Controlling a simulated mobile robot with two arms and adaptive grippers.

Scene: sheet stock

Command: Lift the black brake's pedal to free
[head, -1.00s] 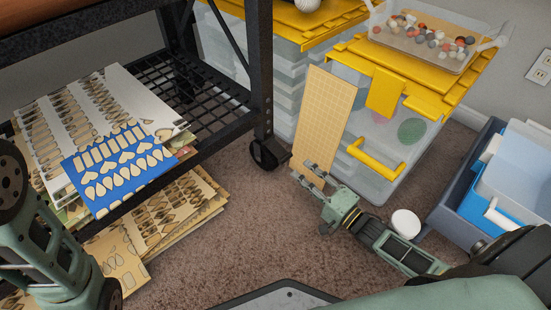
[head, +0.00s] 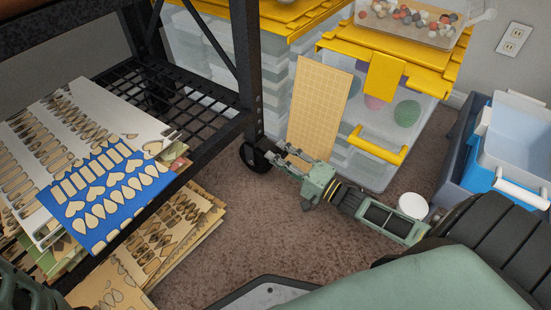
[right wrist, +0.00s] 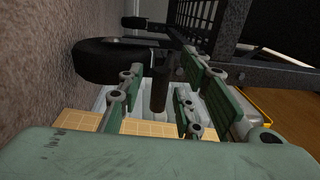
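The rack's black caster wheel (head: 252,158) stands on the carpet at the foot of the black post. The black brake's pedal (head: 268,144) appears as a small dark part at the wheel's right side, partly hidden by my gripper. My right gripper (head: 279,157) reaches in from the right with its fingertips close beside the wheel. In the right wrist view the fingers (right wrist: 157,103) are spread, and a dark rounded bar (right wrist: 159,88), perhaps the pedal, shows between them without clear contact. The wheel (right wrist: 104,60) is at upper left there.
A tan pegboard-like sheet (head: 319,108) leans on clear bins with yellow lids (head: 385,45) just behind my right gripper. The black rack (head: 190,98) holds cut sheets at left. A blue bin (head: 520,135) stands right. Carpet is open in the middle.

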